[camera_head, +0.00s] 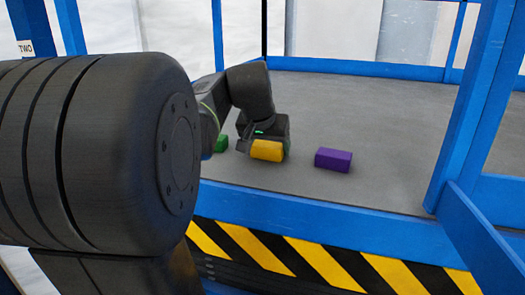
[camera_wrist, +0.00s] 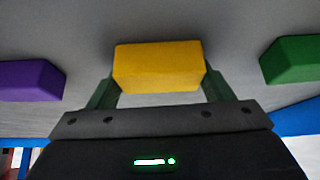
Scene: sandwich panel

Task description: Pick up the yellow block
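The yellow block (camera_head: 267,150) is at my gripper on the grey platform in the head view. In the wrist view the yellow block (camera_wrist: 158,68) sits between my gripper's two fingers (camera_wrist: 159,88), one at each end, with no clear gap showing. My gripper (camera_head: 266,146) appears shut on it. Whether the block rests on the platform or is slightly raised is hard to tell.
A purple block (camera_head: 333,159) lies to the right of the yellow one. A green block (camera_head: 221,143) lies to the left, partly hidden by my arm. Blue rails (camera_head: 340,216) edge the grey platform (camera_head: 390,130). The platform behind the blocks is clear.

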